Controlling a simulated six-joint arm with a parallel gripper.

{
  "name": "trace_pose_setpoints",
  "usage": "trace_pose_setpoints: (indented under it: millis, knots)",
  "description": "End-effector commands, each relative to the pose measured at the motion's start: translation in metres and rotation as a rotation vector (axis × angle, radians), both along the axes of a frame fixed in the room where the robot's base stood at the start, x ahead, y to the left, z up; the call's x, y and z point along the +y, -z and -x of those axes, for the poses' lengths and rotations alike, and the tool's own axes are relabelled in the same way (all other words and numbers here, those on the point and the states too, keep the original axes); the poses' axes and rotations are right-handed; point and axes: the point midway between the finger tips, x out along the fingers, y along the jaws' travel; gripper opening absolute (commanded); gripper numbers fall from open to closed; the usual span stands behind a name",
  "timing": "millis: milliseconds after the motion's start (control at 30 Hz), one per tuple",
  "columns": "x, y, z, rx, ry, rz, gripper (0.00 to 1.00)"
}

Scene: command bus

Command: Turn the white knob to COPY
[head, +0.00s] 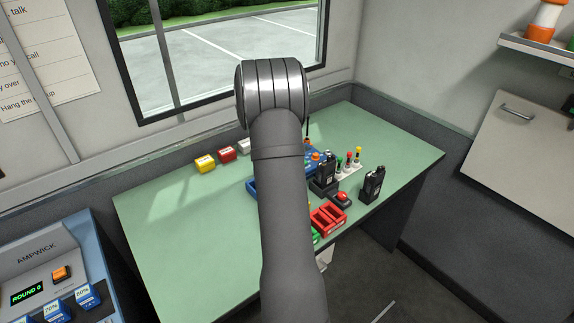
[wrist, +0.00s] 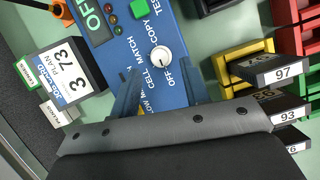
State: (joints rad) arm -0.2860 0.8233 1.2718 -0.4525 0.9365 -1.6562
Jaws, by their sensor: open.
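The white knob (wrist: 161,56) sits on a blue panel (wrist: 184,28) in the wrist view. Labels OFF, CELL, MATCH, COPY and TEST are printed around it. A small dark mark on the knob seems to face the lower edge, near CELL; its exact setting is too small to read. My gripper (wrist: 160,83) is open, its two blue-grey fingers apart over the panel below the knob, one toward each side. Nothing shows between them but the panel. In the head view my arm hides the gripper and knob; only parts of the blue panel (head: 312,160) show.
In the wrist view, a card block reading 373 (wrist: 70,78) stands left; yellow trays (wrist: 240,50) with numbered tags are right. In the head view, a black radio (head: 372,186) and red button (head: 341,198) stand right. The green table's (head: 165,235) left part is clear.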

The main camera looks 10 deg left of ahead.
Motion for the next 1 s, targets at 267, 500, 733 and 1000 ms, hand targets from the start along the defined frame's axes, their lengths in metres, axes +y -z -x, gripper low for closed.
trace_pose_setpoints:
  millis: [267, 500, 733, 1000]
  knots:
    - [-0.009, 0.026, -0.007, -0.001, 0.0, 0.001, 0.42]
    - [-0.009, 0.028, -0.008, -0.001, 0.0, 0.0, 0.42]
    - [-0.009, 0.028, -0.008, -0.001, 0.0, 0.0, 0.11]
    - [-0.009, 0.028, -0.008, -0.001, 0.008, 0.0, 0.0]
